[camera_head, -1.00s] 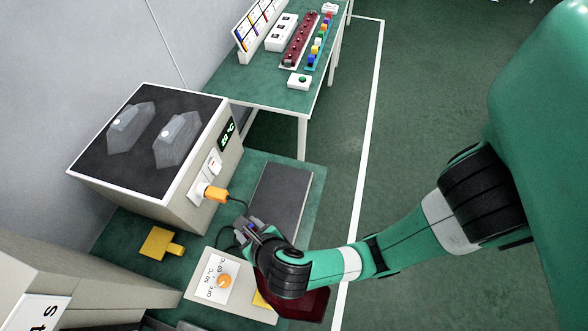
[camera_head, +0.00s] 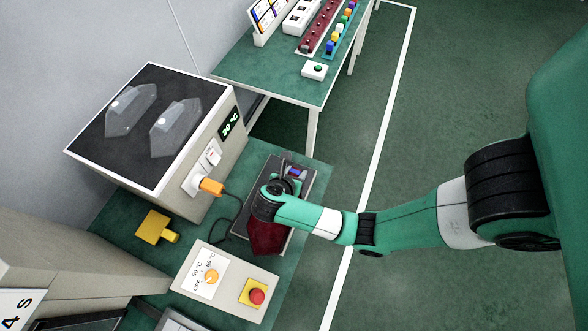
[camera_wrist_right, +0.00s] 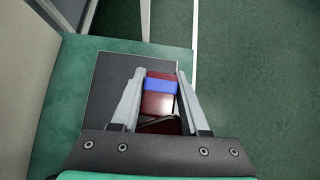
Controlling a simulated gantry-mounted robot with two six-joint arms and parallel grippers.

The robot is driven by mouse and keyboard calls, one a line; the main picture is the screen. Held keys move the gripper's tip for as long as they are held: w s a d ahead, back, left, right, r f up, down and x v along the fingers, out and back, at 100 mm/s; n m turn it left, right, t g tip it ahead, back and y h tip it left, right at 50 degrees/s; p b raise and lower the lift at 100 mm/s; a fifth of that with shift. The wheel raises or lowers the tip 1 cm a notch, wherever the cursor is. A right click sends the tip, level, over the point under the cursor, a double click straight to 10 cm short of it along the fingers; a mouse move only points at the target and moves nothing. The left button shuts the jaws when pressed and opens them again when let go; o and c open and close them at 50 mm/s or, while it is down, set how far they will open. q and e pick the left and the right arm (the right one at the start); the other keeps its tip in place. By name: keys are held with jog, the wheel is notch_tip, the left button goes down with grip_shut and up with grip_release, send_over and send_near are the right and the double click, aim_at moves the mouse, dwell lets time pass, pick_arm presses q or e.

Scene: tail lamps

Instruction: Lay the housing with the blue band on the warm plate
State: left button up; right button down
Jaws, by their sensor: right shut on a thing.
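The dark red housing (camera_head: 267,238) has a blue band (camera_wrist_right: 160,86), seen in the right wrist view between my right gripper's fingers. My right gripper (camera_head: 292,172) is shut on the housing; in the head view, the gripper and forearm hide its middle. The dark grey warm plate (camera_head: 307,187) lies at the right of the bench, and the housing is over it. The plate also shows in the right wrist view (camera_wrist_right: 108,80). I cannot tell whether the housing touches the plate. My left gripper is not in view.
A heater box (camera_head: 100,170) with two clear lamp covers on top stands left. An orange plug (camera_head: 211,187) has a cable running towards the plate.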

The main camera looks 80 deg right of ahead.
jog(key=x, duration=0.2)
jog(key=w+b+x, duration=0.1)
jog(key=x, duration=0.5)
jog(key=shift+w+d+r+b, duration=0.1)
jog(key=shift+w+d+b, duration=0.1)
jog(key=shift+d+b, duration=0.1)
jog(key=shift+d+f+b, duration=0.15)
jog(key=shift+f+b, duration=0.2)
jog(key=shift+f, duration=0.65)
jog(key=shift+d+f+b, duration=0.15)
jog(key=shift+f+b, duration=0.2)
jog(key=shift+f, duration=0.75)
jog(key=shift+c, duration=1.8)
grip_release()
jog(key=shift+r, duration=0.25)
jog(key=p+v, duration=0.2)
jog(key=v, duration=0.9)
jog(key=shift+a+r+p, duration=0.3)
